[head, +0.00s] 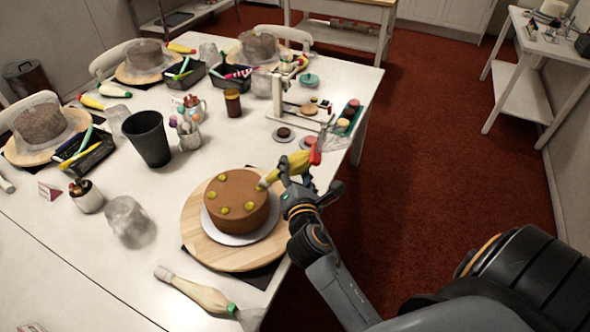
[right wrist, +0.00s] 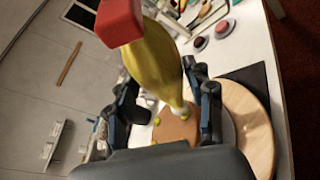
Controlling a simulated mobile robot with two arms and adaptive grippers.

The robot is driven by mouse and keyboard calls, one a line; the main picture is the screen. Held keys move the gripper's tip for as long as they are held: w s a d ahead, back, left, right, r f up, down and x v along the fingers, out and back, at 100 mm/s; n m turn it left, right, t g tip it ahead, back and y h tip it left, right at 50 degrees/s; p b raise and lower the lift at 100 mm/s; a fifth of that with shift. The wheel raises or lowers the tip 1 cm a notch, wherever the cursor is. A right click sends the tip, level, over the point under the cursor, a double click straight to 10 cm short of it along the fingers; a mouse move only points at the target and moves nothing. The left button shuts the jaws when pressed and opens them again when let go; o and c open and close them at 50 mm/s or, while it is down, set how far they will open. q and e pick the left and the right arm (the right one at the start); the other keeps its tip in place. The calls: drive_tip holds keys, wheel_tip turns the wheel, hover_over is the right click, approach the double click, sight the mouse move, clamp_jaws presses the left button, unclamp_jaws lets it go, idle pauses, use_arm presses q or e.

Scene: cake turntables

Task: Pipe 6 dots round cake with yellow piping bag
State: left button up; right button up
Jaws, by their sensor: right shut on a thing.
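The brown round cake (head: 238,222) stands on a white plate on the wooden turntable (head: 195,245) near the table's front right edge. Several yellow dots sit on its top, spaced around the rim. My right gripper (head: 291,176) is shut on the yellow piping bag (head: 300,160), which has a red end. The bag is tilted, its nozzle at the right rim of the cake top; I cannot tell if it touches. In the right wrist view the bag (right wrist: 155,70) lies between the fingers, with part of the cake (right wrist: 175,131) below. My left gripper is not in view.
A cream piping bag with a green end (head: 203,296) lies in front of the turntable. More cakes on turntables are farther back. Red floor is free to the right.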

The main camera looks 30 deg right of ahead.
sight(295, 163)
drive_tip(key=shift+r, duration=0.1)
idle(0.4)
drive_tip(key=o, duration=0.5)
wheel_tip(295, 163, up, 3)
drive_tip(key=p, duration=0.3)
drive_tip(key=shift+r+p, duration=0.1)
drive_tip(key=shift+p, duration=0.3)
